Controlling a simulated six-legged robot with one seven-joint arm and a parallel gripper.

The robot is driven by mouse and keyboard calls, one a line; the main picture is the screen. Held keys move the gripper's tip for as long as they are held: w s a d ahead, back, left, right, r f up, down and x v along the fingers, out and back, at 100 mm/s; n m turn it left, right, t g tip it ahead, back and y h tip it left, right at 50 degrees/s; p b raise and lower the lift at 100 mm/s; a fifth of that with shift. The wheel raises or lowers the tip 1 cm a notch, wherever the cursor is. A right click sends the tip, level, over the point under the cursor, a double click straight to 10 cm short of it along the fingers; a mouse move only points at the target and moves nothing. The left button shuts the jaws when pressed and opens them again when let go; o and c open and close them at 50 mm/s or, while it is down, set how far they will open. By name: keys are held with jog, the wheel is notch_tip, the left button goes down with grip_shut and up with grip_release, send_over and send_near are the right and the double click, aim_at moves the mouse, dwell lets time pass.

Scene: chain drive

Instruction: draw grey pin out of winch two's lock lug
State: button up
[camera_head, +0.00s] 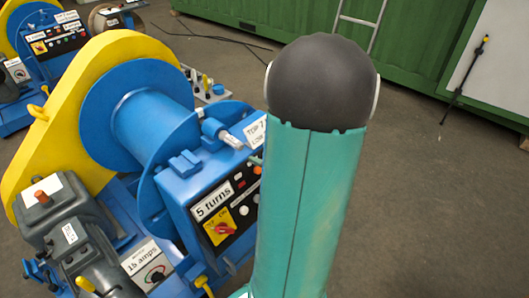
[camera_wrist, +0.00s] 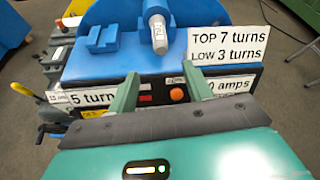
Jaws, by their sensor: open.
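The near winch has a blue drum (camera_head: 132,107) and a blue control box (camera_head: 185,195). Its number cannot be read. A grey pin (camera_head: 231,140) sticks out of a blue lug (camera_head: 212,127) on top of the box. In the head view my own arm hides the gripper.
A blue stepped block (camera_wrist: 102,40) sits left of the pin. A TOP 7 turns/LOW 3 turns sign (camera_wrist: 228,45) stands to the right. The yellow chain guard (camera_head: 85,75) and grey motor (camera_head: 65,220) lie left. More winches (camera_head: 50,40) stand behind.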

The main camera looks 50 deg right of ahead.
aim_at(241, 146)
jog(key=x, duration=1.2)
jog(key=shift+f, duration=0.1)
jog(key=shift+s, duration=0.1)
grip_shut()
